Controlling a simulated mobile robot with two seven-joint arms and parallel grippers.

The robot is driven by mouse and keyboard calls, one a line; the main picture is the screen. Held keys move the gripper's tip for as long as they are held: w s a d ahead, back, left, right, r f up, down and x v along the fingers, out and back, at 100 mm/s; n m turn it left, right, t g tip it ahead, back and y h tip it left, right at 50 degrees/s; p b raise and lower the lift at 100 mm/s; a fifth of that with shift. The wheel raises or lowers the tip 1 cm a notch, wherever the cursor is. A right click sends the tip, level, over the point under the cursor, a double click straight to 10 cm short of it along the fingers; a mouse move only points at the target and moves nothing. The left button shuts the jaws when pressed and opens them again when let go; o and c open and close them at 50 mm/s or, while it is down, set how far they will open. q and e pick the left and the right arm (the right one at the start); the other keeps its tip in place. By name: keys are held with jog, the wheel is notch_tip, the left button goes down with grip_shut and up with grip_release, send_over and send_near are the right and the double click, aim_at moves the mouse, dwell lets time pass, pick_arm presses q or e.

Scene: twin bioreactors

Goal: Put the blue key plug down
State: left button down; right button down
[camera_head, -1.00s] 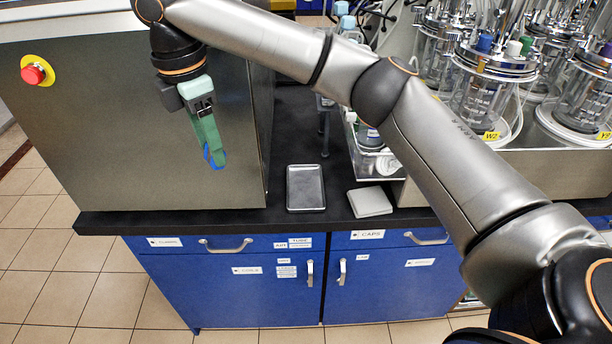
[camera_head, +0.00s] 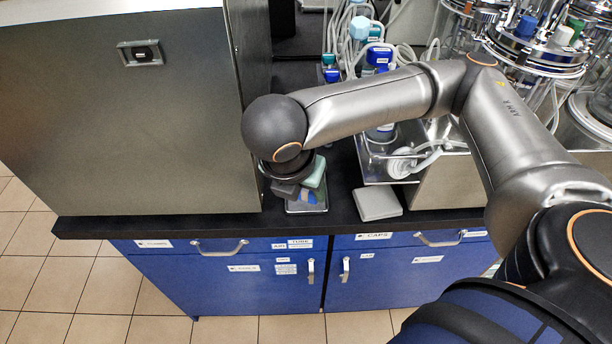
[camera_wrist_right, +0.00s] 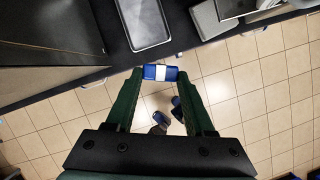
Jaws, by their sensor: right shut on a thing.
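The blue key plug (camera_wrist_right: 160,73), blue with a white band, sits between the green fingertips of my right gripper (camera_wrist_right: 162,78) in the right wrist view. The gripper is shut on it. In the head view the right gripper (camera_head: 310,185) hangs in front of the small grey metal tray (camera_head: 307,209), and a bit of blue shows at its tips. The tray also shows ahead of the plug in the right wrist view (camera_wrist_right: 145,24). The height of the plug above the tray cannot be told. My left gripper is not in view.
A pale flat box (camera_head: 377,204) lies right of the tray on the black counter (camera_head: 343,190). A large steel cabinet (camera_head: 150,130) stands close on the left. Bottles and tubing (camera_head: 375,60) stand behind, bioreactors at the right. The counter's front edge is near the tray.

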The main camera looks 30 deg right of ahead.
jog(key=w+d+f, duration=0.2)
jog(key=w+f, duration=0.1)
jog(key=w+d+f, duration=0.2)
jog(key=w+f, duration=0.1)
jog(key=w, duration=0.1)
jog(key=w+d+f, duration=0.3)
jog(key=shift+w, duration=0.35)
jog(key=shift+w+d+f+b, duration=0.25)
jog(key=shift+w+f+b, duration=0.1)
jog(key=shift+f, duration=1.75)
jog(key=shift+f, duration=0.15)
jog(key=shift+f, duration=0.15)
jog(key=shift+c, duration=1.3)
grip_release()
jog(key=shift+w, duration=0.1)
